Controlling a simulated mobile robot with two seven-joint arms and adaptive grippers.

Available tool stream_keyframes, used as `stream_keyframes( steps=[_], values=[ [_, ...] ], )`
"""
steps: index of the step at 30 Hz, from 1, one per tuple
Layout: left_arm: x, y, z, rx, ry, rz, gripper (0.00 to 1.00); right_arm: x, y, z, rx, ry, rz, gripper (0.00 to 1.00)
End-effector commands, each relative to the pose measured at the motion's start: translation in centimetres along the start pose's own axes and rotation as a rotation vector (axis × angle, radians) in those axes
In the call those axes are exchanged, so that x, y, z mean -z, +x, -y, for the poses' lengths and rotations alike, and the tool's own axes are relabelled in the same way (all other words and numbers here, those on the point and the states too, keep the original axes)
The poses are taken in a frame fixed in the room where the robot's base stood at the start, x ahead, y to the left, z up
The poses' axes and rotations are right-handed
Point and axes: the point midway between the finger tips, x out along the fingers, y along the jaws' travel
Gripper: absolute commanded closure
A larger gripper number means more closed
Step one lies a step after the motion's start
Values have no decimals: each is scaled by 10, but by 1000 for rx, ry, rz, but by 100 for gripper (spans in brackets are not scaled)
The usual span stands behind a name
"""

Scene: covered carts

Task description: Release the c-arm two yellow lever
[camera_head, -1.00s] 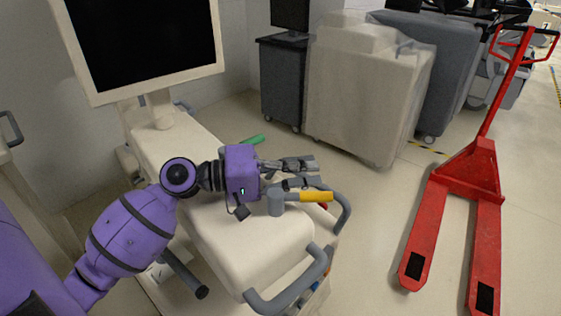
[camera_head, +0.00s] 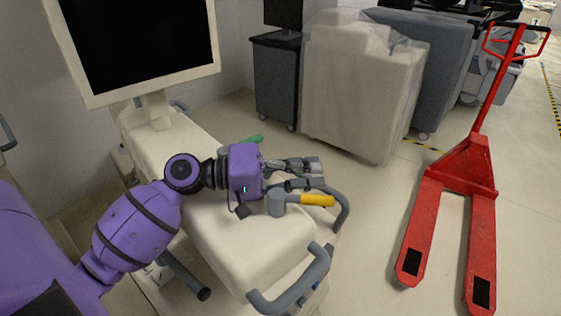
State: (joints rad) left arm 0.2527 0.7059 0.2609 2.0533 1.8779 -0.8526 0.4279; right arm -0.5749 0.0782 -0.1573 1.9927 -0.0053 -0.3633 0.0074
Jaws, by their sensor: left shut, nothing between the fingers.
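The yellow lever (camera_head: 318,200) sits on a grey round post at the front end of the cream C-arm cart (camera_head: 263,238), and it points to the right. My left gripper (camera_head: 321,174) is just behind and above the lever, its fingers pointing right along it. It is shut with nothing held. I cannot tell whether the lower finger touches the lever. A green lever (camera_head: 255,139) shows on the far side of the cart, partly hidden behind my wrist. My right gripper is not in view.
Grey handles (camera_head: 290,287) curve around the cart's front end. A monitor (camera_head: 140,45) stands on the cart at the left. A red pallet jack (camera_head: 462,172) stands at the right, and a plastic-covered cart (camera_head: 362,95) behind. The floor between them is clear.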

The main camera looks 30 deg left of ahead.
Motion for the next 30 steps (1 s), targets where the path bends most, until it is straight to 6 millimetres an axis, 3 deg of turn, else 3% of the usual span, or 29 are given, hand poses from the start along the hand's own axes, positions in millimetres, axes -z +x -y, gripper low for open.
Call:
stream_keyframes(
  steps=[1, 9, 13, 24, 30],
  values=[
    [-16, 4, 6, 5, -16, 39, 100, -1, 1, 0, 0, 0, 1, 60],
    [-16, 4, 6, 5, -16, 38, 100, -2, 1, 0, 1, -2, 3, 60],
    [-14, -6, 7, 6, -18, 35, 100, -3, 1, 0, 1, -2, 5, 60],
    [-3, -81, 7, 3, -15, 16, 100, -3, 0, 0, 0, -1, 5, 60],
    [1, -110, 6, 0, -14, 11, 100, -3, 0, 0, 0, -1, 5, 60]
  ],
)
